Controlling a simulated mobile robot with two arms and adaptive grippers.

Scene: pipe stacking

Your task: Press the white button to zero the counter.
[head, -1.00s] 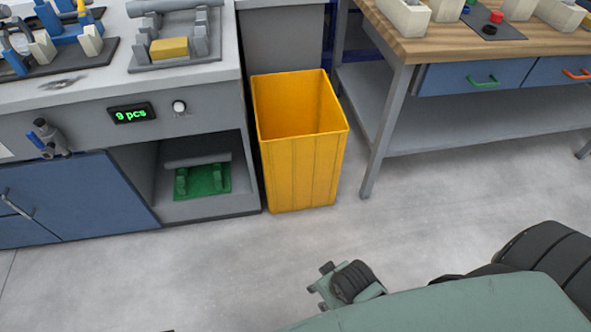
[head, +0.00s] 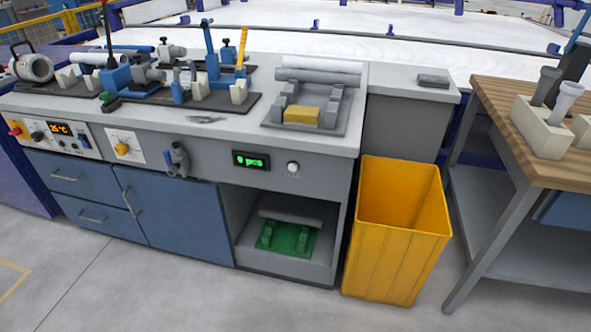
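The white button (head: 293,168) is a small round knob on the grey front panel of the workbench (head: 210,150), below the worktop edge. Just left of it is the counter, a black display (head: 251,161) with green text ending in "pcs"; its digit is too small to read surely. Nothing touches the button. Neither of my grippers is in the head view.
A yellow bin (head: 395,262) stands right of the bench, with a wooden-topped table (head: 545,165) further right. A valve-like fitting (head: 177,160) sticks out left of the display. The floor in front is clear.

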